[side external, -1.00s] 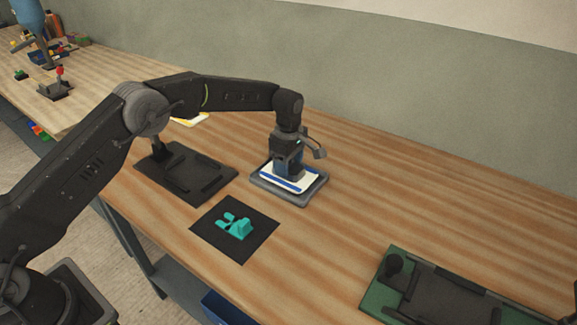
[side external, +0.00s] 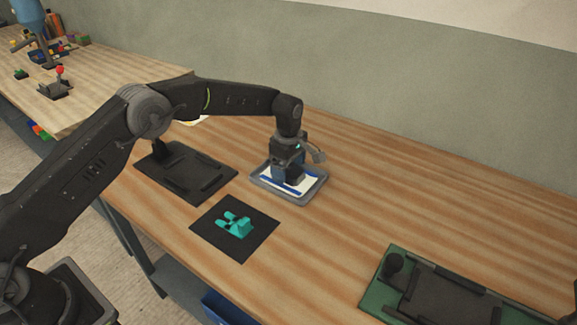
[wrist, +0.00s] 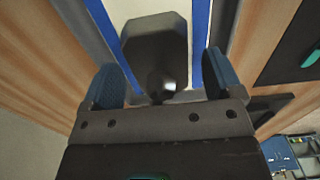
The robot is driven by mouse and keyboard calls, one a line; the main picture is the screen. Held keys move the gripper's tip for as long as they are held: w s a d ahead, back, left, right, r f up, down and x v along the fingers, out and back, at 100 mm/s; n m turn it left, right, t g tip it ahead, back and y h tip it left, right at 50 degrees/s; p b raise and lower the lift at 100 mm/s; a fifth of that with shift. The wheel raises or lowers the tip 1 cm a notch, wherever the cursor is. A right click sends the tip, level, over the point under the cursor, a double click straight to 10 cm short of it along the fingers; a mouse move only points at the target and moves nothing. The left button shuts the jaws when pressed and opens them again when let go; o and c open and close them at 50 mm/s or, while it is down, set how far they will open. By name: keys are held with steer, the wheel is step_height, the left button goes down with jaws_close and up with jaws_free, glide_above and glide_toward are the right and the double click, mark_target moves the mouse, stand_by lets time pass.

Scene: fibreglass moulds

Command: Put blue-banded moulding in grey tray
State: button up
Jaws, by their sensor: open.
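The blue-banded moulding (side external: 307,182), white with blue bands, lies inside the grey tray (side external: 313,197), within its rim. My gripper (side external: 289,178) is right over it and low. In the wrist view my gripper (wrist: 160,68) has its two blue fingers apart, one on each side of a dark grey block standing up in the middle of the moulding. The blue bands of the moulding (wrist: 202,30) run on both sides of that block. The fingers hide part of the moulding, and I cannot tell whether they touch the block.
A black fixture plate (side external: 187,175) stands left of the tray. A black mat (side external: 247,243) with a teal part (side external: 234,224) lies in front. A green-based fixture (side external: 380,293) is at front right. A pale item behind my arm is mostly hidden. The wood right of the tray is clear.

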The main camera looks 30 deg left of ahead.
step_height(320, 180, up, 11)
steer(key=shift+r, duration=0.1)
steer(key=s+a+r+m+t, duration=0.35)
steer(key=s+r+m, duration=0.55)
steer(key=s+r, duration=0.8)
steer(key=s+a+f+m+t, duration=0.1)
steer(key=s+f+m, duration=0.2)
steer(key=s, duration=0.8)
steer(key=s+a+f+m+t, duration=0.1)
steer(key=s+f+m, duration=0.2)
steer(key=s+m, duration=0.3)
steer(key=s, duration=0.4)
steer(key=shift+s+a, duration=0.3)
steer(key=shift+s, duration=0.05)
